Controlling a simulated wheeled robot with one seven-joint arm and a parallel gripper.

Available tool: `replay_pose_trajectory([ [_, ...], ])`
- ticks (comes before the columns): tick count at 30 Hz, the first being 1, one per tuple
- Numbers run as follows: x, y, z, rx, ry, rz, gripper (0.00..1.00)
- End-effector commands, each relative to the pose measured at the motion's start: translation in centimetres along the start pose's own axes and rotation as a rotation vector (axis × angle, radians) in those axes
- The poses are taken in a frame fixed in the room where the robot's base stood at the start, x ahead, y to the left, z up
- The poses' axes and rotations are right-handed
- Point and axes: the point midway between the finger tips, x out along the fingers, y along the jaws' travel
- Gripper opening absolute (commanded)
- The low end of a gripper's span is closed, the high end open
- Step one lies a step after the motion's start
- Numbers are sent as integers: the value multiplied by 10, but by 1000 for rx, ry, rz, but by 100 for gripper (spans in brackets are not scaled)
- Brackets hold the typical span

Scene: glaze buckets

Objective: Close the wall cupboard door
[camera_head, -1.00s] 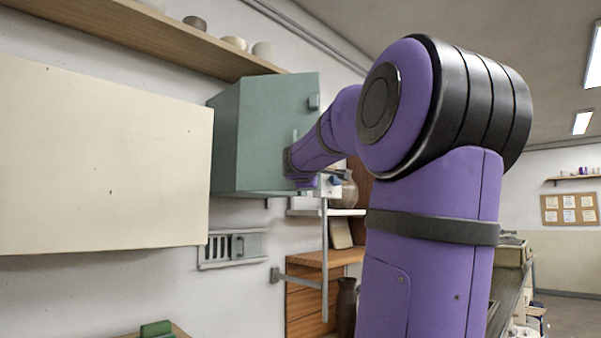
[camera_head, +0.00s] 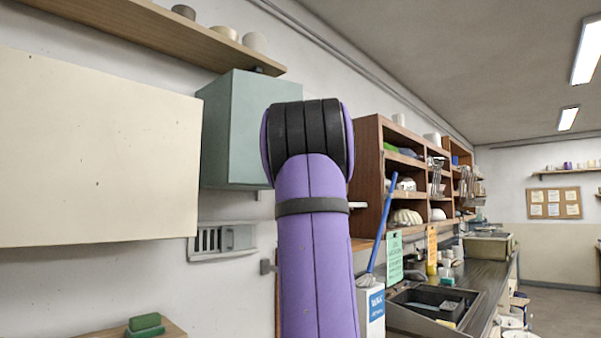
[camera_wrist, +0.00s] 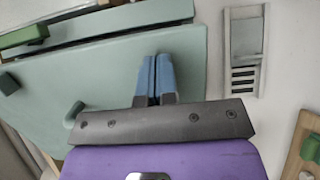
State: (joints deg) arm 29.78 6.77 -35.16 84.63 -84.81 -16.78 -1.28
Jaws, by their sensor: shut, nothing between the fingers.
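The wall cupboard (camera_head: 218,135) is a grey-green box under the shelf in the head view. My arm covers much of its front, so I cannot tell there how far its door stands from the frame. In the wrist view a large grey-green panel, apparently its door (camera_wrist: 65,75), fills the left and middle. A dark line separates it from a strip of the same colour above. A small green knob-like part shows near its lower left. My gripper (camera_wrist: 158,58) has its blue fingers together, empty, over or against this panel; contact is unclear. The head view hides my gripper.
A cream panel (camera_head: 95,150) is at the left. A wooden shelf with pots (camera_head: 150,35) runs above. A vent plate (camera_head: 222,241) is on the wall below the cupboard. Wooden shelving (camera_head: 367,175) and a counter with a sink (camera_head: 430,305) lie right.

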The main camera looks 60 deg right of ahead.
Motion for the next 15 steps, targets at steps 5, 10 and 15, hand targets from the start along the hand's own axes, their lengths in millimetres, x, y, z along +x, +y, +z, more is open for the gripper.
replay_pose_trajectory([
  [5,21,-1,-2,-3,89,-1,0],
  [10,41,-1,-6,-3,171,-2,0],
  [15,58,-2,-13,-3,219,-4,0],
])
